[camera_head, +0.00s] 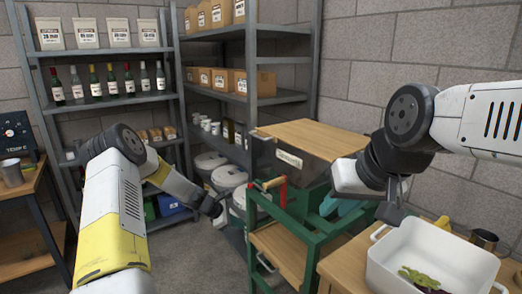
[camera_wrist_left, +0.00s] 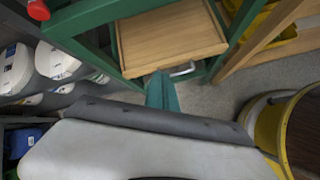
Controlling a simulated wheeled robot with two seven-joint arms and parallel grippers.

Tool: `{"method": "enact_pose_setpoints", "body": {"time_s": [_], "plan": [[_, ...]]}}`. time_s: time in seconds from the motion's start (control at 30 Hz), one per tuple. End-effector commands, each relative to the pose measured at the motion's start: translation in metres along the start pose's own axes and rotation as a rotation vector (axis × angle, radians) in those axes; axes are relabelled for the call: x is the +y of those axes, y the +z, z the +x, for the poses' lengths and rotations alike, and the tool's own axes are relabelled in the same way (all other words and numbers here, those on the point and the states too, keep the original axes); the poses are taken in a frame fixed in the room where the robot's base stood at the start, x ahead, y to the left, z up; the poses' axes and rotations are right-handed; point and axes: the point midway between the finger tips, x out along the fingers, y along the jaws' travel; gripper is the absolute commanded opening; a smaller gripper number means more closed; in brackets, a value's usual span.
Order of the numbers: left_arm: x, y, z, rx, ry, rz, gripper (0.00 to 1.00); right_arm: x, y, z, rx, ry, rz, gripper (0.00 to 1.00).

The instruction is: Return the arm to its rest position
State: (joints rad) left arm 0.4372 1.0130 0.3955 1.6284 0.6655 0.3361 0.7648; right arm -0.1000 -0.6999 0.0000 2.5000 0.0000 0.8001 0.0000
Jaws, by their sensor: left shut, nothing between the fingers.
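My left arm comes in from the left of the head view, white and yellow with dark joints. It is bent, and its gripper (camera_head: 218,212) hangs low before the shelves and the grey-white tubs, left of the green cart. The gripper is shut and empty.
A green cart (camera_head: 285,222) with a wooden shelf stands right of my left gripper; its shelf shows in the left wrist view (camera_wrist_left: 172,38). Lidded tubs (camera_head: 228,177) stand behind. Shelves with bottles (camera_head: 112,84) line the back. Clear floor (camera_head: 190,260) lies below my left gripper.

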Motion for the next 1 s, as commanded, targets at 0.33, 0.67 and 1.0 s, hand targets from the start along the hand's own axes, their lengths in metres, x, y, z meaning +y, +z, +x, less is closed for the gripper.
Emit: {"method": "enact_pose_setpoints", "body": {"time_s": [0.33,0.67,1.0], "plan": [[-0.012,0.113,-0.155,0.117,-0.068,0.665,0.0,0.0,0.0,0.0,0.0,0.0,0.0,0.25],[-0.079,0.179,-0.291,0.246,-0.132,1.178,0.0,0.0,0.0,0.0,0.0,0.0,0.0,0.25],[-0.182,0.197,-0.398,0.372,-0.182,1.607,0.0,0.0,0.0,0.0,0.0,0.0,0.0,0.25]]}}
